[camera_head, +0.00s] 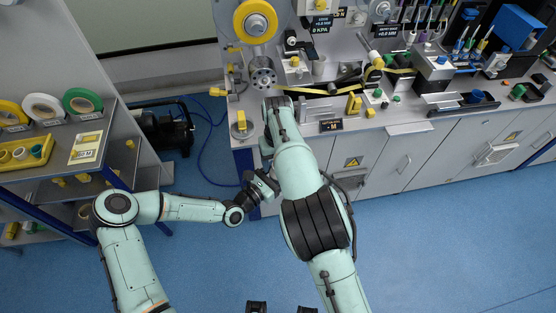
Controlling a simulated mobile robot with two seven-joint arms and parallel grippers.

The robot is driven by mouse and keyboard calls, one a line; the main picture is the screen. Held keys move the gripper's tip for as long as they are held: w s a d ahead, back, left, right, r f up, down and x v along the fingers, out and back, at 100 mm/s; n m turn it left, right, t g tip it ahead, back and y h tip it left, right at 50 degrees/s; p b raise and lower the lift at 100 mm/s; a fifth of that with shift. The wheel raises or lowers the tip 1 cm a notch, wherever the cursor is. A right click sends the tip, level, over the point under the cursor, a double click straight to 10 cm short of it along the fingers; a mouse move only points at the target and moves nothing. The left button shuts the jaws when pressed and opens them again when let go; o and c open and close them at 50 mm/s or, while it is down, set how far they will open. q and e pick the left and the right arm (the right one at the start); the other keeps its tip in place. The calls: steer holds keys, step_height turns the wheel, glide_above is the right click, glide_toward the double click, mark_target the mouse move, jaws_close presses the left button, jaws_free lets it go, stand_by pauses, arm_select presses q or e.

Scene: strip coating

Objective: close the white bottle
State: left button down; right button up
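I cannot make out for certain which thing is the white bottle. A small pale cylinder (318,66) stands on the bench behind the yellow strip, and I cannot tell whether it has a cap. My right arm reaches up the middle to the bench's left end. Its dark gripper (275,103) is just below a silver cylinder with holes (263,76), and its fingers are too small to read. My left arm comes in from the left. Its dark gripper (263,187) is low in front of the bench, close beside my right arm and partly merged with it in view.
The grey bench (405,130) is crowded: a yellow reel (255,22), a yellow strip (310,90), a black tray (470,104), several small parts. A shelf (125,130) with tape rolls stands left. A black pump (165,132) and blue hose lie between. Blue floor is clear at right.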

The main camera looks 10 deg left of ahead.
steer(key=shift+r, duration=2.25)
steer(key=shift+c, duration=0.3)
